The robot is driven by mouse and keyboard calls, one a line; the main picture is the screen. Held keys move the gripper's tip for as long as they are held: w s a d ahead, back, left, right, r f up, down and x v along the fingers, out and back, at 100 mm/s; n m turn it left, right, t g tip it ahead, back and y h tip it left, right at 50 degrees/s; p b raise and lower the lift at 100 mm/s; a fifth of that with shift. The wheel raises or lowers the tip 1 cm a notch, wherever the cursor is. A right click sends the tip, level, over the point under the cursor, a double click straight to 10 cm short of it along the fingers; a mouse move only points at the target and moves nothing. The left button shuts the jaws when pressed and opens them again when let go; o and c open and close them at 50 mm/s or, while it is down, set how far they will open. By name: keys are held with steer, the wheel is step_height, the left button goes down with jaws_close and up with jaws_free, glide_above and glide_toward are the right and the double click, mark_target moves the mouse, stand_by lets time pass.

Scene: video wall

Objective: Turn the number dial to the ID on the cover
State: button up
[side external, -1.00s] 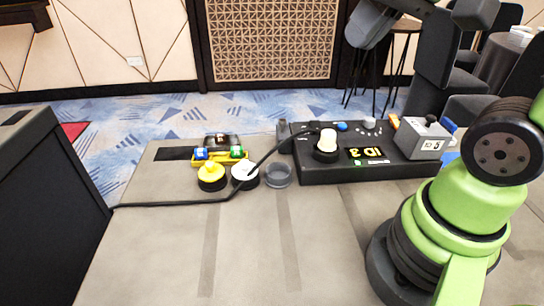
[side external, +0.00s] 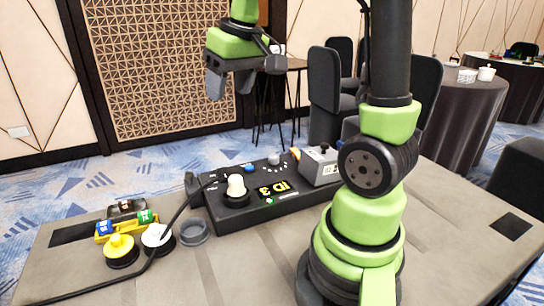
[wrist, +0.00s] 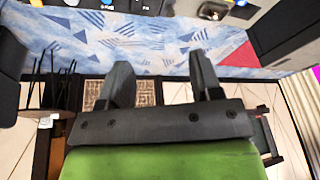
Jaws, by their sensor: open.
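A black control box (side external: 222,222) lies on the table with a lit yellow "ID 3" display (side external: 273,191) on its top. A small grey dial (side external: 273,159) with white marks around it sits near the box's back edge; its setting is too small to read. A blue button (side external: 249,168) is to its left. A grey box with a black knob (side external: 320,166) stands at the right end; its label is partly hidden by my arm. My gripper (side external: 230,88) is high above and behind the control box, open and empty. Its spread fingers show in the wrist view (wrist: 160,70).
A cream-topped knob (side external: 237,187) stands on the box. To the left are a yellow-topped button (side external: 120,246), a white-topped button (side external: 158,237), a clear cup (side external: 194,232) and a yellow holder with batteries (side external: 126,223). A black cable (side external: 110,284) crosses the table. The front table is clear.

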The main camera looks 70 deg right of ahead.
steer(key=w+d+f+g, duration=0.1)
steer(key=d+f+g, duration=0.1)
steer(key=d+f, duration=0.5)
steer(key=g, duration=0.2)
glide_above(274, 156)
step_height(274, 156, down, 7)
steer(key=shift+y, duration=0.3)
step_height(274, 156, down, 10)
steer(key=shift+r, duration=0.1)
steer(key=c, duration=0.9)
